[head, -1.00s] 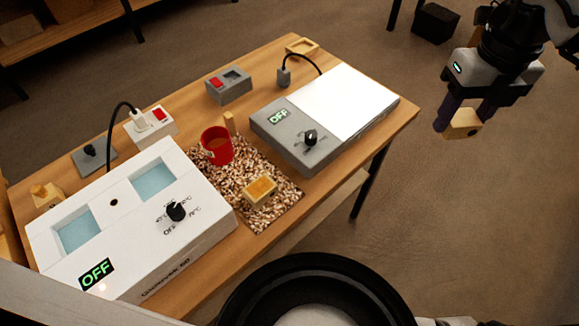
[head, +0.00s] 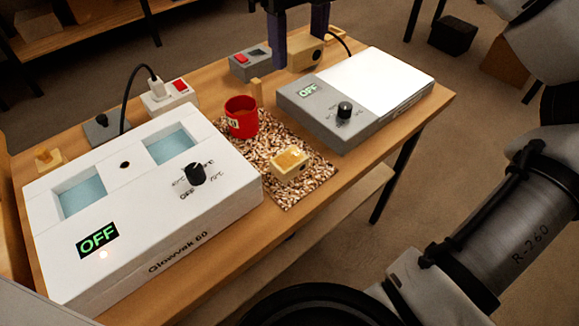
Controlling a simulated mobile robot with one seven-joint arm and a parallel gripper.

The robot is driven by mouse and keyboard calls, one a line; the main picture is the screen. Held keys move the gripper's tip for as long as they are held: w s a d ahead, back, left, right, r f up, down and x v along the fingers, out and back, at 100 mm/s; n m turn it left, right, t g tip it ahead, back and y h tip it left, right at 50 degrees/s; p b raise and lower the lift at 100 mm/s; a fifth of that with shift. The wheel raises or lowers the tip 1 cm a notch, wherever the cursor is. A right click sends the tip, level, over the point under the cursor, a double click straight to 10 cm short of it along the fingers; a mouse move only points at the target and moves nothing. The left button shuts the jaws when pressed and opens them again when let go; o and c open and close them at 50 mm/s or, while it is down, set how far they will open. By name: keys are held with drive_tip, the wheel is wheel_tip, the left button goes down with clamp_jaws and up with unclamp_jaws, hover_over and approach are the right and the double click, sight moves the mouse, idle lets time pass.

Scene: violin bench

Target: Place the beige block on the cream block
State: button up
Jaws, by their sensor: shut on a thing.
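The two blocks are well apart.
A red cup (head: 241,118) and a small wooden peg (head: 257,92) stand behind the cream block. A white heater box (head: 140,225) reading OFF is left of the mat. A grey-and-white device (head: 325,115) is right, also OFF. A grey switch box (head: 248,65) stands behind.

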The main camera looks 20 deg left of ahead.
sight(289, 158)
drive_tip(key=shift+s+a+f, duration=0.1)
drive_tip(key=shift+s+a, duration=0.15)
drive_tip(key=shift+a, duration=0.2)
drive_tip(key=shift+a+f, duration=0.15)
drive_tip(key=shift+f, duration=0.2)
wheel_tip(289, 158, down, 19)
drive_tip(key=shift+f+b, duration=0.1)
drive_tip(key=shift+b, duration=0.25)
drive_tip(key=shift+f, duration=0.1)
drive_tip(key=o, duration=0.9)
drive_tip(key=shift+o, duration=0.2)
